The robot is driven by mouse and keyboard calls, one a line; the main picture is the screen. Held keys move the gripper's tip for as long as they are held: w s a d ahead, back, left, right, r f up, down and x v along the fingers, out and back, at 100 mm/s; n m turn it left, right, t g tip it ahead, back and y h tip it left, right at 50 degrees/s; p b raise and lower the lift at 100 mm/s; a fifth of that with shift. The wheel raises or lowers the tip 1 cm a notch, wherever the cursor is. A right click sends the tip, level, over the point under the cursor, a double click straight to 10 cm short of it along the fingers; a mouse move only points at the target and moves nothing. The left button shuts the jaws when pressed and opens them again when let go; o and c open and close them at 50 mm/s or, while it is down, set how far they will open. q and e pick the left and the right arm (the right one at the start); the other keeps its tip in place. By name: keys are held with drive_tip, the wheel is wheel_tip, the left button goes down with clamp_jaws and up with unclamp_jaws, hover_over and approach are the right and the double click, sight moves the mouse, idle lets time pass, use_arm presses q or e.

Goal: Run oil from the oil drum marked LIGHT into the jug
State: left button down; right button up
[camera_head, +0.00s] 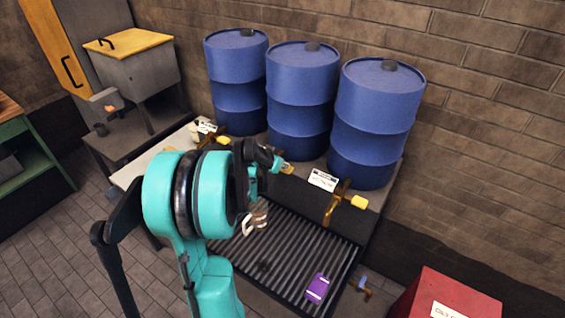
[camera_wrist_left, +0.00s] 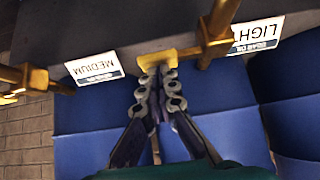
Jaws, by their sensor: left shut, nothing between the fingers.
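Three blue drums stand in a row in the head view. By the labels in the left wrist view, the LIGHT drum is the middle one (camera_head: 300,95). Its LIGHT label (camera_wrist_left: 259,34) and brass tap (camera_wrist_left: 216,38) show upside down in the wrist view. My left gripper (camera_wrist_left: 158,72) is shut and empty, its fingertips at the tap's yellow handle (camera_wrist_left: 172,57), seemingly touching it. It also shows in the head view (camera_head: 278,164). A jug (camera_head: 259,216), white and brown, stands on the grating below, partly hidden by my arm. No oil stream is visible. My right gripper is out of view.
The MEDIUM label (camera_wrist_left: 94,68) is beside this tap; the right drum's tap (camera_head: 336,202) stands close by. A purple item (camera_head: 318,288) lies on the ribbed grating (camera_head: 290,262). A red box (camera_head: 447,293) stands at lower right, a grey tank (camera_head: 136,78) at left.

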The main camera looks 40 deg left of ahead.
use_arm(q)
drive_tip(key=shift+f, duration=0.1)
drive_tip(key=f+y+b, duration=0.1)
drive_tip(key=d+f+m+y+b, duration=0.1)
drive_tip(key=y+b, duration=0.1)
drive_tip(key=shift+d+f+m, duration=0.15)
drive_tip(key=shift+f+m, duration=0.1)
drive_tip(key=shift+m, duration=0.05)
drive_tip(key=shift+r, duration=0.1)
idle(4.0)
drive_tip(key=shift+r+p, duration=0.5)
drive_tip(key=shift+r, duration=0.3)
